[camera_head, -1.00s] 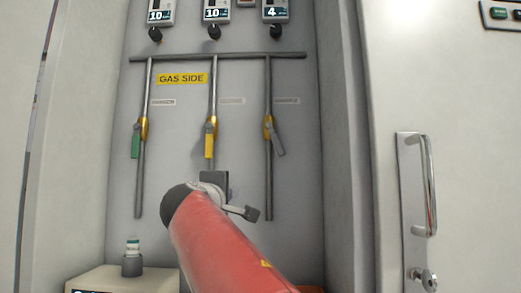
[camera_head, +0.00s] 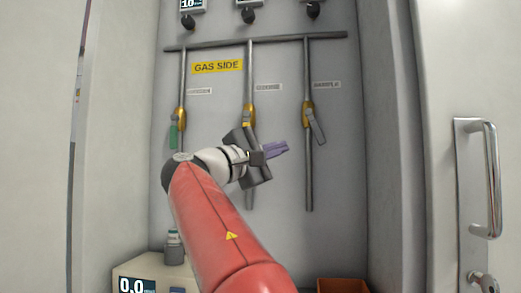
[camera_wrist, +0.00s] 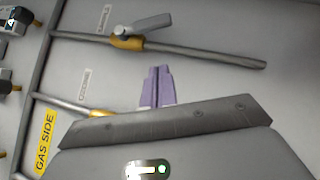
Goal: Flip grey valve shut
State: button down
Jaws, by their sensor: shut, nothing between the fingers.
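The grey valve has a grey lever (camera_head: 316,127) on a brass body on the rightmost of three vertical pipes. Its lever slants down and to the right, at a small angle to the pipe. In the wrist view the grey lever (camera_wrist: 150,24) shows near the top, angled off its pipe. My gripper (camera_head: 284,149) has purple fingers that are shut and empty. It points right, in front of the panel between the middle and right pipes, below the grey lever. In the wrist view the fingers (camera_wrist: 158,82) appear apart from the lever.
A green-handled valve (camera_head: 175,132) is on the left pipe. The middle valve (camera_head: 248,114) is partly hidden by my gripper. A white box with a display (camera_head: 138,286) and an orange bin (camera_head: 342,285) stand below. A door handle (camera_head: 488,180) is at the right.

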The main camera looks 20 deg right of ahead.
aim_at(323, 137)
jog(key=d, duration=0.1)
jog(key=d+r, duration=0.1)
jog(key=d, duration=0.2)
jog(key=shift+s+r, duration=0.4)
jog(key=shift+s+d+r, duration=0.2)
jog(key=shift+s+d, duration=0.1)
jog(key=shift+d, duration=0.35)
